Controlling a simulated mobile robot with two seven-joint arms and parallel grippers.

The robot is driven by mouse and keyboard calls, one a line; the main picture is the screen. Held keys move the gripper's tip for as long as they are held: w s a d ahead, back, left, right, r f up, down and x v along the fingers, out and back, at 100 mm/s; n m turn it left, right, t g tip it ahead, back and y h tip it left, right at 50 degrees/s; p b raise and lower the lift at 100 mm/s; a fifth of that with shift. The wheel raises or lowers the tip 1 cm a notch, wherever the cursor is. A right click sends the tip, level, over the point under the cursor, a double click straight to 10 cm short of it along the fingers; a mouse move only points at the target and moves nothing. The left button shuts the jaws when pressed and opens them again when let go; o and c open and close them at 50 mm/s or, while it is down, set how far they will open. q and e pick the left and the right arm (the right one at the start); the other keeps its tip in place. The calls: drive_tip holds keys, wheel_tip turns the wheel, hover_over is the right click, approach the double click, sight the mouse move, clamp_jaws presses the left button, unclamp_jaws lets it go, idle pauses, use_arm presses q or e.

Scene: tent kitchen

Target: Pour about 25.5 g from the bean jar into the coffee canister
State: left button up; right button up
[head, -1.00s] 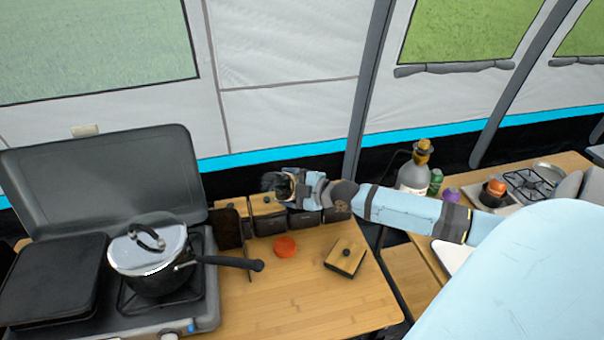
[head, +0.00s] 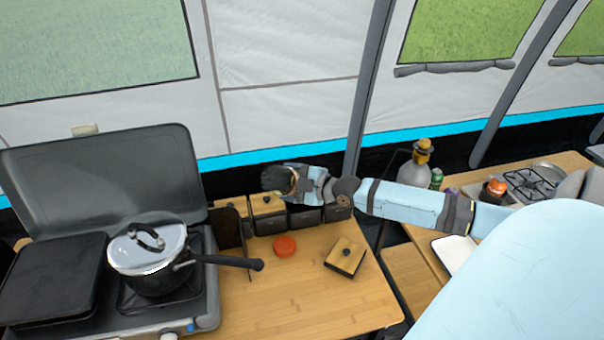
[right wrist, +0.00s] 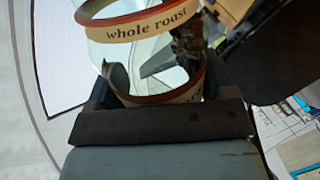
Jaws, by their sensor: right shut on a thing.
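The bean jar (head: 276,179) is held above the row of canisters in the head view, where it looks small and dark. In the right wrist view the jar (right wrist: 145,27) is clear glass with a "whole roast" label, and dark beans (right wrist: 188,40) show at one side. My right gripper (head: 296,182) is shut on the jar. Several dark canisters stand below; the left one (head: 269,224) has a wooden lid, and another (head: 304,219) is beside it. I cannot tell which is the coffee canister. Their mouths near the gripper are partly hidden. My left gripper is out of view.
An orange lid (head: 285,246) and a wooden lid with a black knob (head: 345,256) lie on the wooden table (head: 300,300). A pot (head: 150,262) on the stove (head: 200,322) points its handle over the table. The front of the table is clear.

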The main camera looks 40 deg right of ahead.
drive_tip(key=shift+d+r+m, duration=0.3)
drive_tip(key=shift+r, duration=0.2)
idle(0.6)
idle(0.4)
